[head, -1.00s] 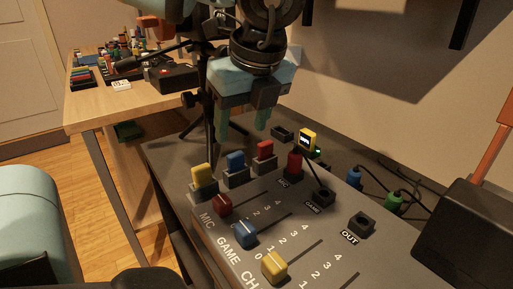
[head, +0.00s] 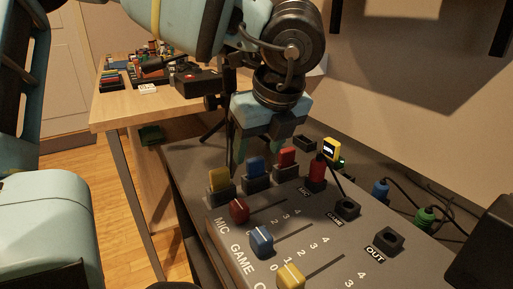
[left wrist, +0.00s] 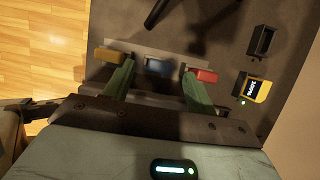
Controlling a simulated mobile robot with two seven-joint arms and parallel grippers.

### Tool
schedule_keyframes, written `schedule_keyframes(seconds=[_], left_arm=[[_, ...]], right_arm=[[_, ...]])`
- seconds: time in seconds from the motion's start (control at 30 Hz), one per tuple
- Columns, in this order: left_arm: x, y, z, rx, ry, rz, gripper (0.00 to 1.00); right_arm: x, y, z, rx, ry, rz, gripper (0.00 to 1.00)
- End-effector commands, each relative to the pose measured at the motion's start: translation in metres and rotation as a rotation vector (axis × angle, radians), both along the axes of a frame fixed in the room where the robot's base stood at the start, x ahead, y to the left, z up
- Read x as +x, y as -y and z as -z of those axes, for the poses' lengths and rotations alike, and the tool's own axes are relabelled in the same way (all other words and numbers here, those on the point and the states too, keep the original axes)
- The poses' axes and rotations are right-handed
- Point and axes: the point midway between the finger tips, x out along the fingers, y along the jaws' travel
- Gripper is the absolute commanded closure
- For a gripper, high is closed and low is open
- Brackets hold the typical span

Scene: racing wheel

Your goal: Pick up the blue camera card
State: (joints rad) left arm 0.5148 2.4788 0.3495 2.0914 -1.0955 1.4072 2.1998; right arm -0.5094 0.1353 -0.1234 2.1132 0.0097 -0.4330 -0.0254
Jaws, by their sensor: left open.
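The blue camera card (head: 256,166) stands upright in a dark holder on the grey panel, between a yellow card (head: 219,180) and a red card (head: 286,157). My left gripper (head: 260,152) is open and points down just behind and above the row of cards. In the left wrist view, the blue card (left wrist: 158,66) lies between and beyond the two green fingers (left wrist: 157,80), with the other two cards near the fingertips. The gripper is empty; whether a finger touches a card I cannot tell. My right gripper is not seen.
Red, blue and yellow sliders (head: 262,242) sit on the panel in front of the cards. A red plug (head: 317,172), a yellow device (head: 331,150) and an empty dark holder (left wrist: 263,41) are close by. A tripod stands behind; a wooden table (head: 120,110) is at the left.

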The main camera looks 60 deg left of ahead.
Motion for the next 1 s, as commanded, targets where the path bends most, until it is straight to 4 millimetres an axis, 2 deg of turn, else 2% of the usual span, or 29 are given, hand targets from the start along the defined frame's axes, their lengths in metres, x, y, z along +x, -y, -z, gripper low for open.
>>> schedule_keyframes(seconds=[0.03,0.2,0.47,0.83,1.0], left_arm=[[0.000,-0.003,0.009,-0.003,-0.003,0.000,0.44],[0.001,-0.009,0.022,-0.001,-0.002,-0.001,0.44],[0.001,-0.009,0.022,0.000,0.000,0.000,0.44],[0.001,-0.009,0.022,0.000,0.000,0.000,0.91],[0.001,-0.009,0.022,0.000,0.000,0.000,0.91]], right_arm=[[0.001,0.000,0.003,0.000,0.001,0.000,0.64],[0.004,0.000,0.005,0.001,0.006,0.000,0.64],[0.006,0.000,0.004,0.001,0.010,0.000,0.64],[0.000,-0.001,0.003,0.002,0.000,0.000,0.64],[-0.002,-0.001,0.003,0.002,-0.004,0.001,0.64]])
